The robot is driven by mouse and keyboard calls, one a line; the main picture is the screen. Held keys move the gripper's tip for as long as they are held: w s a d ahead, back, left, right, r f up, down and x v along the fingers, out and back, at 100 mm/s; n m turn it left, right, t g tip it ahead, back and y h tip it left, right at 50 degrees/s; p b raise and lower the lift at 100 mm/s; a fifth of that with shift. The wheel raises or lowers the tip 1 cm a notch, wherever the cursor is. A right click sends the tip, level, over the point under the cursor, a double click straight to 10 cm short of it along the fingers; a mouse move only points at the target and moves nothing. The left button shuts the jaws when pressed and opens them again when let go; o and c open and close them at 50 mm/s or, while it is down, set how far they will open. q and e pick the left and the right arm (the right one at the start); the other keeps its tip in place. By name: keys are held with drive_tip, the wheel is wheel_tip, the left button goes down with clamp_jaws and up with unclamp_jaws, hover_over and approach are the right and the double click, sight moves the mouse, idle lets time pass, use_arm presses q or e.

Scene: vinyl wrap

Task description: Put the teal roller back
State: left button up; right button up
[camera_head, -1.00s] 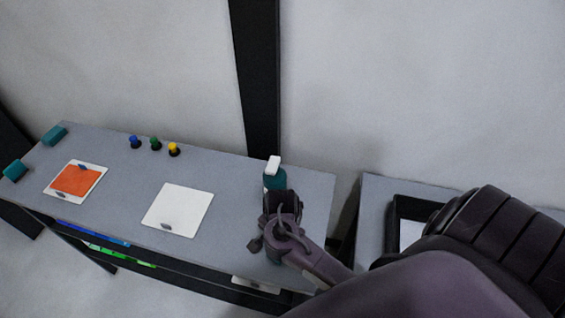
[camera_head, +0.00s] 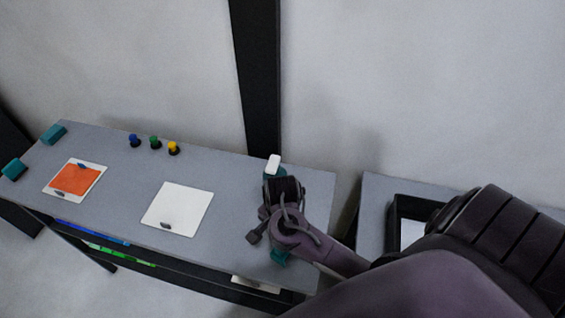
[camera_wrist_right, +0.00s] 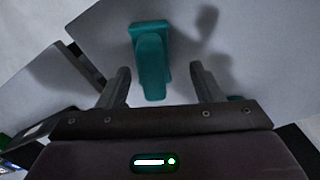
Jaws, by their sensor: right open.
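In the right wrist view a teal T-shaped thing, seemingly the teal roller (camera_wrist_right: 152,65), lies between the spread fingers of my right gripper (camera_wrist_right: 160,85), with space on both sides. In the head view my right gripper (camera_head: 283,188) is over the right end of the grey table (camera_head: 235,215). A teal piece (camera_head: 279,256), perhaps the same roller, shows below my wrist near the table's front edge; my arm hides the rest of it. My left gripper is not in view.
A white-topped teal bottle (camera_head: 273,164) stands just behind my right gripper. A white panel (camera_head: 178,208), an orange-faced panel (camera_head: 75,179), blue, green and yellow knobs (camera_head: 154,142) and two teal blocks (camera_head: 53,134) are farther left. A second table with a black tray (camera_head: 397,222) is at right.

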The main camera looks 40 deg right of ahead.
wheel_tip(320, 180, up, 7)
drive_tip(key=shift+r, duration=0.8)
drive_tip(key=shift+f, duration=0.1)
